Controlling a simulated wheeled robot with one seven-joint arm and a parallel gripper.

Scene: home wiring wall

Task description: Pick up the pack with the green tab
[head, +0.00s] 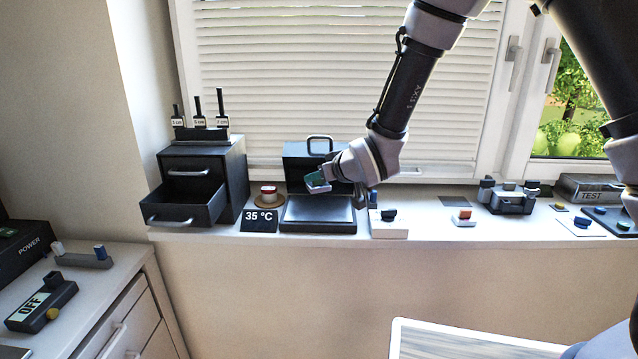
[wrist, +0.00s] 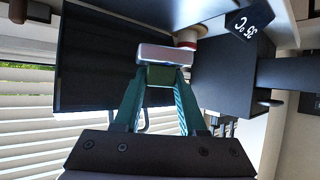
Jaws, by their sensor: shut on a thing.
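A small pale pack (head: 318,188) is held up in front of the raised lid of a black case (head: 318,228). In the wrist view the pack (wrist: 165,54) shows a silvery face between the tips of my fingers. A teal-green part shows at the grip in both views; I cannot cleanly tell the tab from my teal fingers. My gripper (head: 322,177) is shut on the pack, above the case's dark base and apart from it. The pack's far side is hidden.
On the sill, a drawer cabinet (head: 240,165) with an open drawer (head: 185,212) stands left. A red-topped round item (head: 268,194) and a 35 °C display (head: 260,220) sit beside the case. A white switch box (head: 388,230) and a red-tabbed block (head: 464,220) lie to the right.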

